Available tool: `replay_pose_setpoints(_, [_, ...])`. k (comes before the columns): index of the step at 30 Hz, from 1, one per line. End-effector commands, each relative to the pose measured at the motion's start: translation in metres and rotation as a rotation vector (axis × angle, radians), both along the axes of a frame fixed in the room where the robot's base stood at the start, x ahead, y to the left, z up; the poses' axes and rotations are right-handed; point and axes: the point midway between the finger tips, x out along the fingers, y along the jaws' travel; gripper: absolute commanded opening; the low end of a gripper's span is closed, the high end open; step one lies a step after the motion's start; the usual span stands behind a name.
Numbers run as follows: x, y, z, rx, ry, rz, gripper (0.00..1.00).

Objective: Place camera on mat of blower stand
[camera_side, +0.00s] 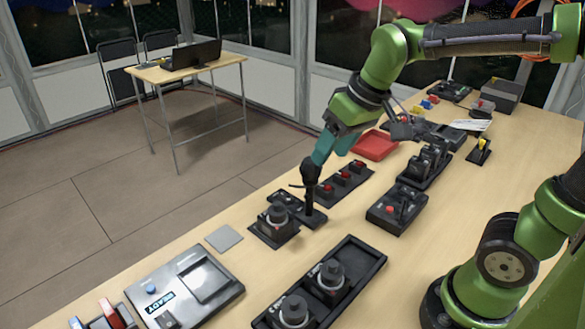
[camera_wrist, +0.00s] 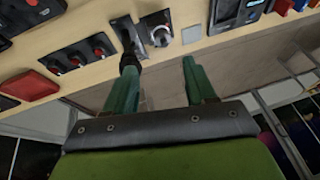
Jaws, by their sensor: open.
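A dark camera (camera_side: 277,216) with a round, pale-ringed lens part sits on a black square mat (camera_side: 262,236) at the middle of the bench. It also shows in the wrist view (camera_wrist: 160,36). Right beside it, the blower stand has a dark base (camera_side: 315,219) with a black upright blower (camera_side: 310,172). My gripper (camera_side: 330,155) is above and behind the stand, with its teal fingers apart and nothing between them. In the wrist view the blower's dark bulb (camera_wrist: 129,62) appears at the left fingertip; I cannot tell whether they touch.
A black tray (camera_side: 364,264) with two similar round-topped devices stands in front. A grey plate (camera_side: 223,238) and a panel marked READY (camera_side: 215,277) lie left. A red-button strip (camera_side: 343,184), red tray (camera_side: 375,145) and joystick box (camera_side: 397,210) lie behind and right. Bare bench lies between.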

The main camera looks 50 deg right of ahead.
Motion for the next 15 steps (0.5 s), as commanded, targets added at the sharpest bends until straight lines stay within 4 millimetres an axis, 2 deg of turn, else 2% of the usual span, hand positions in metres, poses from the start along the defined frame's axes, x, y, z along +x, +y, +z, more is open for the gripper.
replay_pose_setpoints(1, [-0.018,-0.003,0.003,0.031,-0.048,-0.048,0.55])
replay_pose_setpoints(6, [-0.057,-0.008,-0.003,0.122,-0.158,-0.178,0.55])
replay_pose_setpoints(10, [-0.071,-0.009,-0.008,0.163,-0.201,-0.232,0.55])
replay_pose_setpoints(15, [-0.075,-0.009,-0.01,0.177,-0.213,-0.25,0.55])
